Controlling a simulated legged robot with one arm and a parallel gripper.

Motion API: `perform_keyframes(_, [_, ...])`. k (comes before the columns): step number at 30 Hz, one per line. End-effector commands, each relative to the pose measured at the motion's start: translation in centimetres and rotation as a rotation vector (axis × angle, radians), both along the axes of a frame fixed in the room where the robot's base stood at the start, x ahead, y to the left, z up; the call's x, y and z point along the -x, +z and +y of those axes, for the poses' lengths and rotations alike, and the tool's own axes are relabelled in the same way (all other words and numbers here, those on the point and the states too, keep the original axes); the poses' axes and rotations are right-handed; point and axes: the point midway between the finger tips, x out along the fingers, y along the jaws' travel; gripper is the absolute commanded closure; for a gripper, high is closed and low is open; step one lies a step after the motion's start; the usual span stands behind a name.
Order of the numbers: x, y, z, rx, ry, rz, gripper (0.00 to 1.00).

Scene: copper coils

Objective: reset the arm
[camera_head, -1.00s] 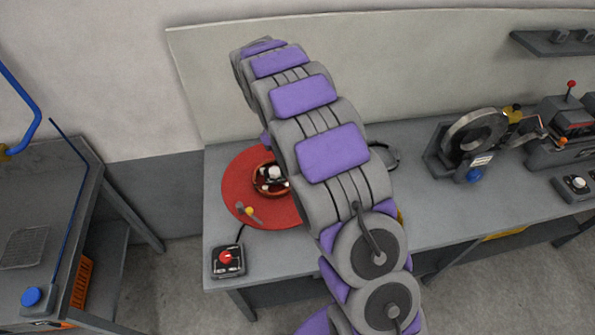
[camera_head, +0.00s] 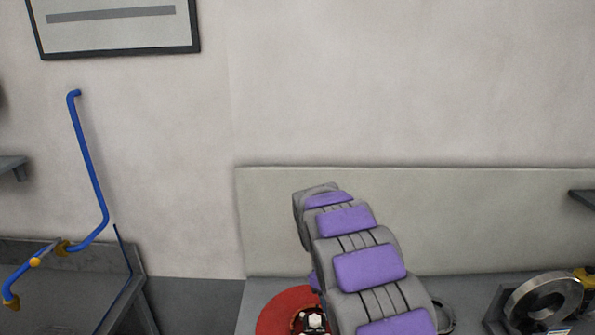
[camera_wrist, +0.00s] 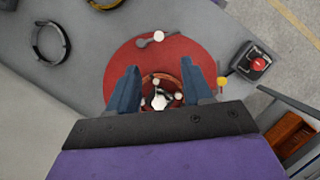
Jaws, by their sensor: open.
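My arm, grey with purple pads, rises in the head view over the bench; my gripper is hidden there behind its links. In the wrist view my gripper (camera_wrist: 162,88) shows two blue fingers spread apart, with nothing held between them. Beyond the fingers lies a red round mat (camera_wrist: 118,62) with a copper coil (camera_wrist: 172,80) on it. A fixture with white knobs (camera_wrist: 160,101) stands inside the coil. The mat (camera_head: 272,313) also shows at the bottom of the head view, partly hidden by my arm.
A dark ring (camera_wrist: 62,42) lies on the bench left of the mat in the wrist view. A red button box (camera_wrist: 258,62) sits to the right. A metal ring machine (camera_head: 540,300) stands at the right in the head view. A blue bent pipe (camera_head: 92,175) is at the left.

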Motion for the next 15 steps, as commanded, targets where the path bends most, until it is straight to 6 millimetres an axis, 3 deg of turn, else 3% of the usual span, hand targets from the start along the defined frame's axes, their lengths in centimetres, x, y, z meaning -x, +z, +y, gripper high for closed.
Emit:
perform_keyframes(6, [5.2, 2.8, -1.8, -0.002, -0.127, -0.048, 0.5])
perform_keyframes(15, [13.3, 5.0, -3.3, -0.018, -0.304, -0.109, 0.5])
